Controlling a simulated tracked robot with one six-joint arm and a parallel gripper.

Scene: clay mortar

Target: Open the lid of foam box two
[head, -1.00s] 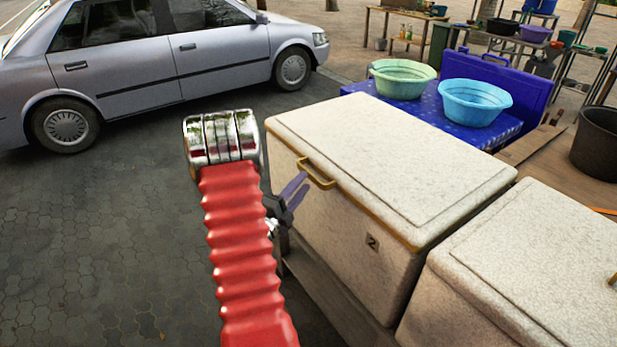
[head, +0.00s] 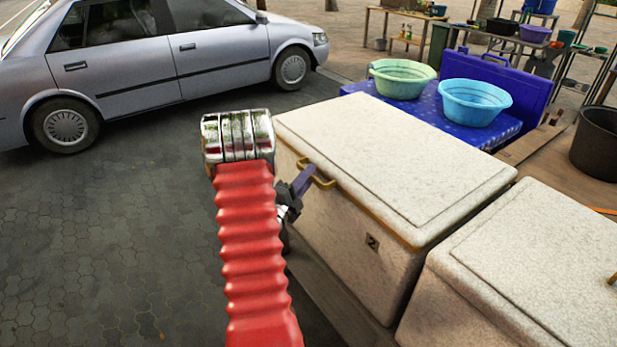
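Foam box two (head: 345,235) is a speckled off-white box with a "2" label on its front. Its lid (head: 400,165) lies flat and closed, with a brass-coloured handle (head: 325,183) on the front edge. My gripper (head: 305,178), with purple fingers, is at the left part of this handle. The fingers overlap the handle in the picture; I cannot tell whether they touch or enclose it. They show almost as one shape, so their opening is unclear. My red arm hides part of the box's left side.
A second foam box (head: 540,260) stands close on the right. Behind box two, a blue table (head: 430,105) holds a green basin (head: 402,78) and a blue basin (head: 475,101). A silver car (head: 160,65) is parked at the back left. The paving (head: 110,220) on the left is clear.

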